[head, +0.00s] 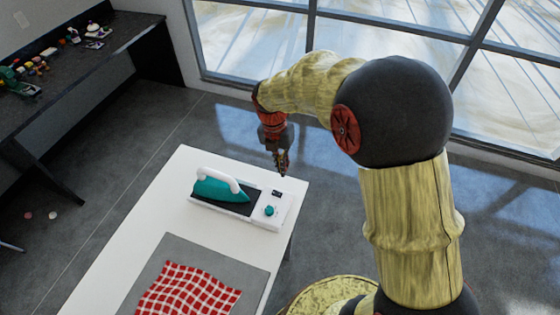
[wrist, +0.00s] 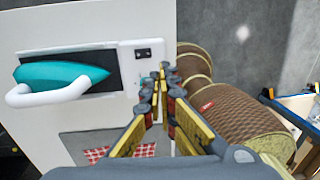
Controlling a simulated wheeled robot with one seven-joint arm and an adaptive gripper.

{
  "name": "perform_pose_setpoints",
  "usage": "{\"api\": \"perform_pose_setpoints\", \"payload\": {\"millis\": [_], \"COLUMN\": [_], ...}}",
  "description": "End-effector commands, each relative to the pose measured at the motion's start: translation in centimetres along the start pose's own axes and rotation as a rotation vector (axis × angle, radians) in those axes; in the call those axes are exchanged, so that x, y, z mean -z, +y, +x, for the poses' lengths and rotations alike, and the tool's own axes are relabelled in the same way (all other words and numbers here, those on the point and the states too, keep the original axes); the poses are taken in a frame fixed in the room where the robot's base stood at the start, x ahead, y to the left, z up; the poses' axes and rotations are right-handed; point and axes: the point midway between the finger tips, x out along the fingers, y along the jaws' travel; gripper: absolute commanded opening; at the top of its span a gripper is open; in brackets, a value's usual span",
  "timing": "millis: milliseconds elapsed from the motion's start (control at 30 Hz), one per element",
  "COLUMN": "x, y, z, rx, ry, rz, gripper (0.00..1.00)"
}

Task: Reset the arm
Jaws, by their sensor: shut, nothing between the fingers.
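My arm (head: 410,210) rises on the right of the head view and bends over toward the white table. My gripper (head: 282,168) points down near the table's far right corner, shut and empty. In the wrist view my gripper (wrist: 163,85) has its fingertips together, over the right edge of the table and beside the iron's base. Whether the fingertips touch anything below cannot be told, but a gap seems to show.
A teal iron (head: 222,188) with a white handle rests on a white base (head: 268,218) with a teal knob. A red checked cloth (head: 190,290) lies on a grey mat (head: 240,262) on the white table (head: 150,215). A dark bench (head: 120,30) with small items stands at the left.

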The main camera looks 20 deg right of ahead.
Motion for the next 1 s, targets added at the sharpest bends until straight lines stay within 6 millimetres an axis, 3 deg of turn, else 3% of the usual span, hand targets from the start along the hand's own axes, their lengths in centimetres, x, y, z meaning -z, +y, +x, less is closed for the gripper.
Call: {"api": "perform_pose_setpoints", "payload": {"millis": [367, 533, 733, 1000], "x": [0.0, 0.3, 2.7, 6.1], "y": [0.0, -0.1, -1.7, -4.8], "z": [0.0, 0.4, 1.1, -1.8], "rx": [0.0, 0.001, 0.025, -0.032], "ry": [0.0, 0.006, 0.03, 0.043], "rz": [0.087, 0.399, 0.865, 1.519], "gripper": [0.0, 0.0, 0.0, 0.0]}}
